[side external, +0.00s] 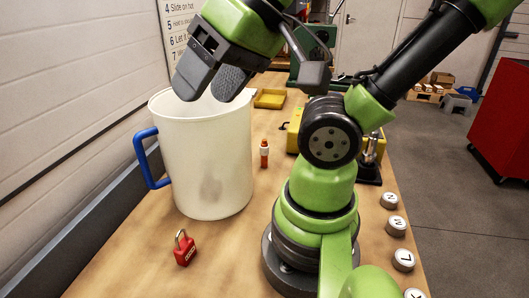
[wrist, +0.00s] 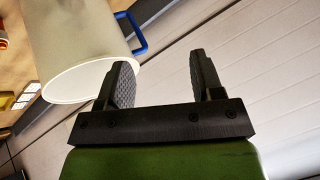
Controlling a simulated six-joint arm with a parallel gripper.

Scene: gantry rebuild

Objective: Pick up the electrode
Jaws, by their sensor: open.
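I cannot pick out an electrode for certain in either view. A large white translucent jug (side external: 205,150) with a blue handle (side external: 145,158) stands on the bench at the left. A blurred dark patch shows through its lower wall, and I cannot tell what it is. My gripper (side external: 208,92) is open and empty, and its fingers overlap the jug's rim in the side view. In the wrist view my gripper (wrist: 162,76) has nothing between its fingers, and the jug (wrist: 80,45) lies beyond them at the upper left.
A red padlock (side external: 185,248) lies in front of the jug. A small orange-red upright item with a white band (side external: 264,153) stands to its right. A yellow tray (side external: 270,98) lies behind. Several round lettered caps (side external: 396,226) line the right edge. A wall runs along the left.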

